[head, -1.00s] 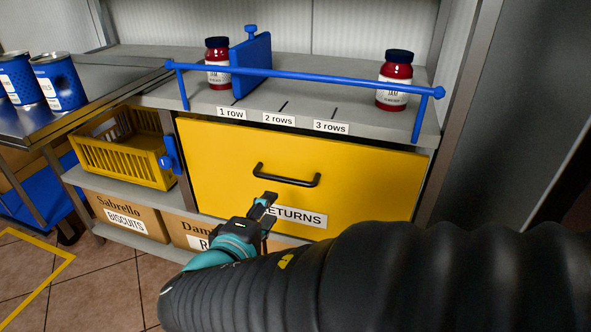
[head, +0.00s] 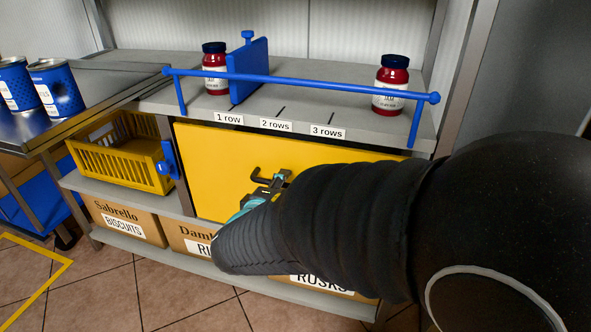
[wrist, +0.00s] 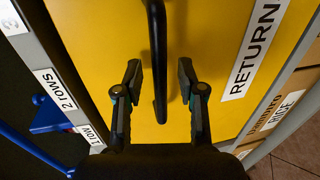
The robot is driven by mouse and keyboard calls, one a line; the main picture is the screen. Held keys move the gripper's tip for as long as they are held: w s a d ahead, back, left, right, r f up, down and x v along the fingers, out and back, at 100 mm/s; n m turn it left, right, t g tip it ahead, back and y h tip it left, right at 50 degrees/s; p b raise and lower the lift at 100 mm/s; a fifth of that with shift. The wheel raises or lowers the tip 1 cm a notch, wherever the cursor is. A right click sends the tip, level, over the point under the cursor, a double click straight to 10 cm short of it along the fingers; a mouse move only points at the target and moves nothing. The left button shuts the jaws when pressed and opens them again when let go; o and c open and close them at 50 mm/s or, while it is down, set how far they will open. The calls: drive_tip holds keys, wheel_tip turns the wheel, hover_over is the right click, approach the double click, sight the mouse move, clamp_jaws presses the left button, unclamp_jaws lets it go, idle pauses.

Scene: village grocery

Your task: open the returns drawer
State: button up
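The returns drawer (head: 215,165) is a yellow front under the grey shelf, and it looks shut. Its black bar handle (head: 258,173) shows only at its left end in the head view; my arm hides the rest and the label. In the wrist view the handle (wrist: 159,60) runs between the two open fingers of my gripper (wrist: 160,82), with a gap on both sides. The RETURNS label (wrist: 255,45) is to the right there. In the head view my gripper (head: 272,182) is right at the handle.
Above the drawer a blue rail (head: 300,79) crosses the shelf, with two jam jars and a blue divider (head: 248,72) behind it. A yellow crate (head: 122,155) and a blue latch-like part (head: 168,160) are to the left. Cardboard boxes (head: 125,222) sit below.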

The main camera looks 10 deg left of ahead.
drive_tip(key=shift+w, duration=0.35)
clamp_jaws()
drive_tip(key=shift+s+f, duration=0.1)
drive_tip(key=shift+s, duration=0.05)
